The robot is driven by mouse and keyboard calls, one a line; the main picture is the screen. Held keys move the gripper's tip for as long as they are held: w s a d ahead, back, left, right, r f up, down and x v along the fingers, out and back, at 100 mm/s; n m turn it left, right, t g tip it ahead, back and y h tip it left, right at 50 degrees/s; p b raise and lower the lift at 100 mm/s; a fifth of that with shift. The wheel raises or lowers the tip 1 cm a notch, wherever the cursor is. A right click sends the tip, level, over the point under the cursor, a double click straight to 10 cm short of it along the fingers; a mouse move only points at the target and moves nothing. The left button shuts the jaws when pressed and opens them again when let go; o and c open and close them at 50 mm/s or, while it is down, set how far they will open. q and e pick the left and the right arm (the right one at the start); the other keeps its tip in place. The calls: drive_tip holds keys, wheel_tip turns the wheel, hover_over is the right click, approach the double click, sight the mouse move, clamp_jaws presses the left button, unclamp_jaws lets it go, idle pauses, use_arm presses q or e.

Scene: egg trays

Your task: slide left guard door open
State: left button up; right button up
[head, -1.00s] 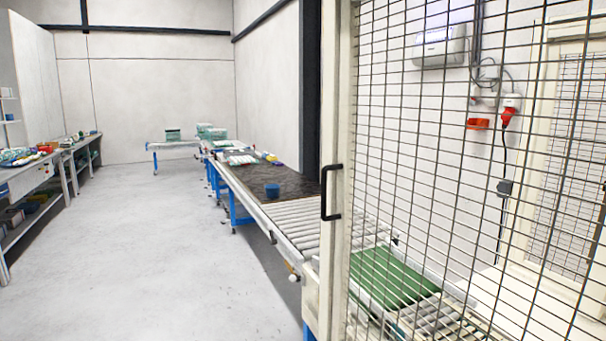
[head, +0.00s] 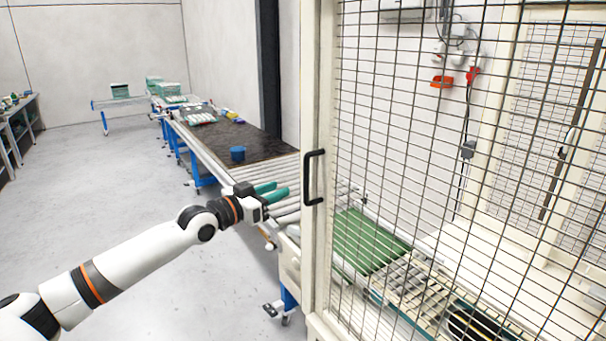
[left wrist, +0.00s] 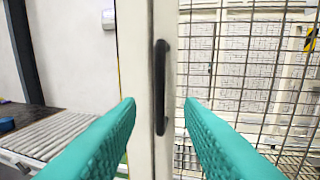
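The guard door is a cream frame with black wire mesh (head: 420,150), filling the right of the head view. Its black vertical handle (head: 313,178) sits on the left upright. My left gripper (head: 284,190) is open and empty, with green fingers pointing toward the handle from its left, apart from it. In the left wrist view the handle (left wrist: 160,88) stands between the two spread green fingers (left wrist: 160,112), ahead of them. The door looks shut in what I see. My right gripper is in no view.
A roller conveyor (head: 285,208) runs to the left of the door, with a blue cup (head: 238,154) on the dark table behind it. A green belt (head: 370,240) lies behind the mesh. The floor at left is clear.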

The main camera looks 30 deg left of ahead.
use_arm(q)
drive_tip(key=p, duration=0.2)
hover_over(306, 199)
drive_tip(key=shift+w+a, duration=0.15)
drive_tip(key=shift+w, duration=0.25)
clamp_jaws()
